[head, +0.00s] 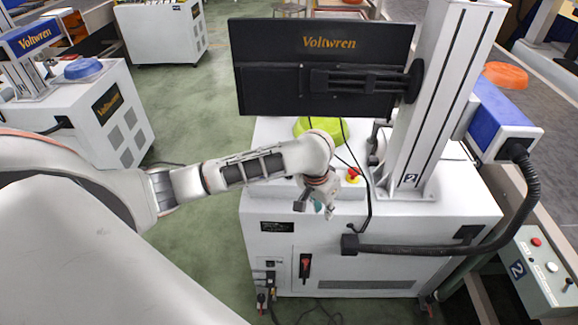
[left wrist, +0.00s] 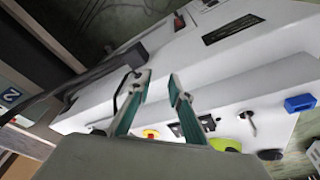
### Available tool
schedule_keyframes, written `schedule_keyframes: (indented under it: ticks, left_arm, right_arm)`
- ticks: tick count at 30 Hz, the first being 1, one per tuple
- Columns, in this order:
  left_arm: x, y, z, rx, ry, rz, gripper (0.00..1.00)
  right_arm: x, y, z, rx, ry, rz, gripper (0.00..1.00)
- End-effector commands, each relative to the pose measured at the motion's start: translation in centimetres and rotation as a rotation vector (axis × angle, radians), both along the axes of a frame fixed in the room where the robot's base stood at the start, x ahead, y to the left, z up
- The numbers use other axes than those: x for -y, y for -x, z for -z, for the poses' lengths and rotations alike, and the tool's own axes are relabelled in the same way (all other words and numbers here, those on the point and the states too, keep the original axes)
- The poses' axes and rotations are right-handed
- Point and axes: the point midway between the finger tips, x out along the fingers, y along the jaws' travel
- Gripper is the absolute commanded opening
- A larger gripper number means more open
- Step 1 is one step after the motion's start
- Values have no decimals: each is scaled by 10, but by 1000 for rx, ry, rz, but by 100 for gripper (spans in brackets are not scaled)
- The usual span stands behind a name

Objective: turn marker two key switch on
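My left gripper (head: 322,205) is over the cabinet's front top edge. In the left wrist view its two teal fingers (left wrist: 157,82) are apart with nothing between them. My right gripper is not in view.
A red stop button (head: 352,174) on a yellow base stands right of my left gripper. A black monitor (head: 320,65) overhangs the cabinet top, and a thin cable hangs nearby. A thick black hose (head: 440,248) runs along the front right. A control box (head: 540,270) stands at right.

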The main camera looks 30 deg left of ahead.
Motion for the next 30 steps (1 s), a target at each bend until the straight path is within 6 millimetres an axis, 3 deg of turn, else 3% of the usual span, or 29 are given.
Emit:
schedule_keyframes:
  ticks: [3,9,12,17,23,30]
  left_arm:
    - [-42,-24,-26,-69,-24,-167,20]
    - [-104,-46,-73,-170,-26,-468,20]
    - [-127,-51,-95,-202,-16,-591,20]
    - [-148,-55,-117,-233,-1,-713,20]
    - [-151,-54,-107,-244,4,-739,20]
    - [-150,-54,-70,-244,4,-737,20]
  right_arm:
    - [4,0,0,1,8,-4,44]
    - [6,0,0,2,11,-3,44]
    - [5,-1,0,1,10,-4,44]
    - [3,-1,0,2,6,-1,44]
    - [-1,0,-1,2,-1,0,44]
    - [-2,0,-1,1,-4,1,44]
